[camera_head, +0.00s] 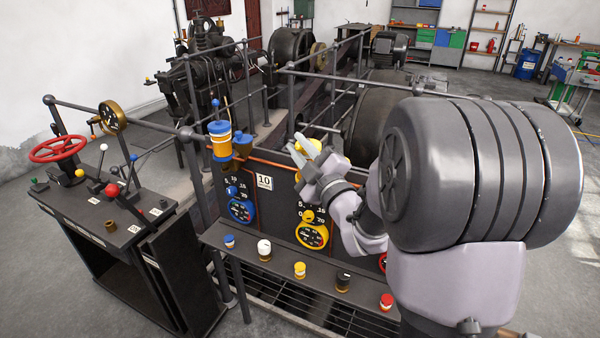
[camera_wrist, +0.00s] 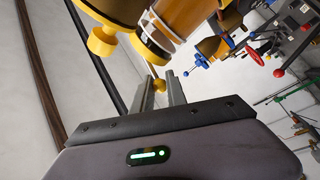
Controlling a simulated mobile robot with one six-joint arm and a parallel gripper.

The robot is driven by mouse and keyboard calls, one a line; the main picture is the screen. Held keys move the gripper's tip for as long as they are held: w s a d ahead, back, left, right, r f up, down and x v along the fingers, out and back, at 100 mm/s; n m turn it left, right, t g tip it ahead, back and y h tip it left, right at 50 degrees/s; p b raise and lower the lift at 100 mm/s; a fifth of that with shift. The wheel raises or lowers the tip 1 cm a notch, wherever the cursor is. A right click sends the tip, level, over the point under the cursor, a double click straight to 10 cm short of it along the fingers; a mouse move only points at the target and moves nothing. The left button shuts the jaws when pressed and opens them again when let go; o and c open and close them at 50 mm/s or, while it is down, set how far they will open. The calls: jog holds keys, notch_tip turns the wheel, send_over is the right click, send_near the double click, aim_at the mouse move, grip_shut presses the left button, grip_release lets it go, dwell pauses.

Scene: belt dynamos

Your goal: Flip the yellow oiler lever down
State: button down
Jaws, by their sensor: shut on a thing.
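The yellow oiler (camera_head: 311,145) stands on the dark panel and is partly covered by my gripper in the head view. In the wrist view its amber body (camera_wrist: 183,17) and yellow knob (camera_wrist: 101,41) fill the top. The yellow oiler lever's ball end (camera_wrist: 159,85) shows between my two fingers. My gripper (camera_wrist: 161,82) is shut on the lever, just below the oiler body. In the head view my gripper (camera_head: 302,152) reaches the oiler from the right; the lever itself is hidden there.
A blue oiler (camera_head: 220,141) stands on the panel's left, also in the wrist view (camera_wrist: 214,47). Yellow (camera_head: 312,236) and blue gauges (camera_head: 240,211) sit below. Several small caps stand on the front ledge (camera_head: 318,277). A railing (camera_head: 350,82) runs behind the panel.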

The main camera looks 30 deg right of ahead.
jog(key=shift+f+n+b, duration=0.4)
jog(key=shift+f+b, duration=0.2)
jog(key=shift+b, duration=0.5)
jog(key=shift+r+t, duration=0.3)
jog(key=c, duration=1.3)
grip_release()
jog(key=shift+c, duration=0.2)
